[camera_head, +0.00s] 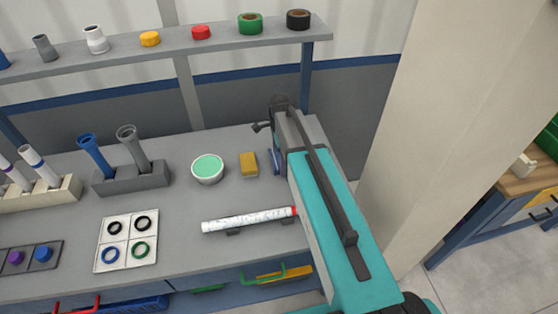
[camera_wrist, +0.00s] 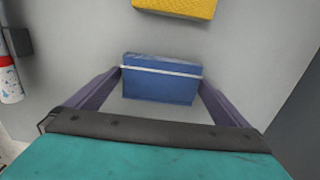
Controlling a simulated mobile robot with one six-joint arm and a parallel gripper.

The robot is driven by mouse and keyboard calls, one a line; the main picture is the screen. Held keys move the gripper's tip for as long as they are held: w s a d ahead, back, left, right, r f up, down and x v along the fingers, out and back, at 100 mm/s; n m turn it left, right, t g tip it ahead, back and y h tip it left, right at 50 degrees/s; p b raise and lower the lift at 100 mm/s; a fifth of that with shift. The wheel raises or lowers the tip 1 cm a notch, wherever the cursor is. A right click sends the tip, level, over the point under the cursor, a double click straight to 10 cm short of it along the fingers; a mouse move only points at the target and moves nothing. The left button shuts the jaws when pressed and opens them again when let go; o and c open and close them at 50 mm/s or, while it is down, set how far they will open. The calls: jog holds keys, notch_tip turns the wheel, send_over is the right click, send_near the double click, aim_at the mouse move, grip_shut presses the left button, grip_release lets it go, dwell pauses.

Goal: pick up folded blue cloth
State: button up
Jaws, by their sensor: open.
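The folded blue cloth (camera_wrist: 160,84) lies flat on the grey bench in the wrist view, with a pale stripe across it. My gripper (camera_wrist: 161,75) is open, with one dark finger on each side of the cloth. The fingertips are close to its left and right edges; I cannot tell whether they touch it or how high they are. In the head view my teal arm covers most of that spot, and only a small blue sliver shows beside it.
A yellow sponge (camera_head: 249,164) lies just beyond the cloth, with a green-filled bowl (camera_head: 207,168) to its left. A white pipe with a red end (camera_head: 249,219) rests on supports nearer the bench front. A shelf (camera_head: 180,47) runs behind. A pale pillar (camera_head: 430,110) stands right.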

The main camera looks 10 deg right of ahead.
dwell(0.3)
jog(key=c, duration=0.8)
jog(key=shift+r, duration=0.1)
jog(key=shift+r+b, duration=0.85)
jog(key=shift+r, duration=0.45)
jog(key=shift+s+r, duration=0.15)
jog(key=shift+r, duration=0.2)
jog(key=s+a+b, duration=0.1)
jog(key=s+a, duration=0.1)
jog(key=s, duration=0.2)
jog(key=s+a+r+b, duration=0.1)
jog(key=s+a+b, duration=0.1)
jog(key=s, duration=0.3)
jog(key=s+a+b, duration=0.1)
jog(key=s+a, duration=0.3)
jog(key=shift+s+a+r+b, duration=0.15)
jog(key=shift+s+r+b, duration=0.05)
jog(key=shift+r+b, duration=0.1)
